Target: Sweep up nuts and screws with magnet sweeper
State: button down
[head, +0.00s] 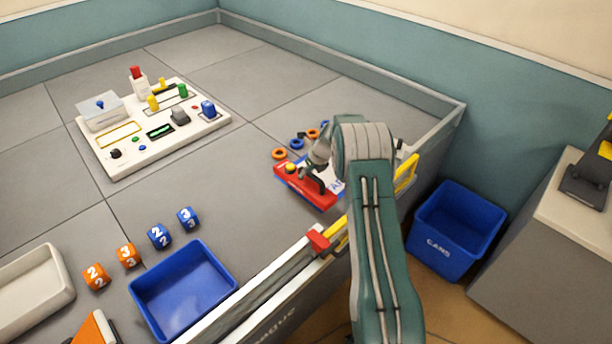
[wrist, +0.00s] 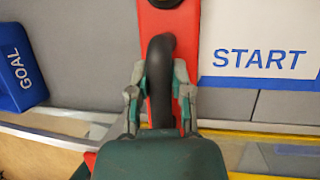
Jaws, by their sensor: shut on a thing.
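The magnet sweeper (head: 293,188) is a red bar with a black handle, near the arena's right-hand wall. In the wrist view the red bar (wrist: 160,20) runs up the picture and its black handle (wrist: 160,70) is between my two fingers. My gripper (wrist: 159,95) is shut on that handle. In the head view my gripper (head: 318,163) is at the sweeper, partly hidden by my arm.
Orange and blue rings (head: 297,144) lie just behind the sweeper. A white START sheet (wrist: 255,30) lies beside it. The arena wall (head: 275,290) runs close by. A blue tray (head: 205,268), numbered cubes (head: 128,256) and a white panel board (head: 150,150) are leftward. A CANS bin (head: 440,248) stands outside.

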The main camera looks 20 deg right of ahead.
jog(key=shift+r, duration=3.6)
jog(key=shift+s, duration=0.1)
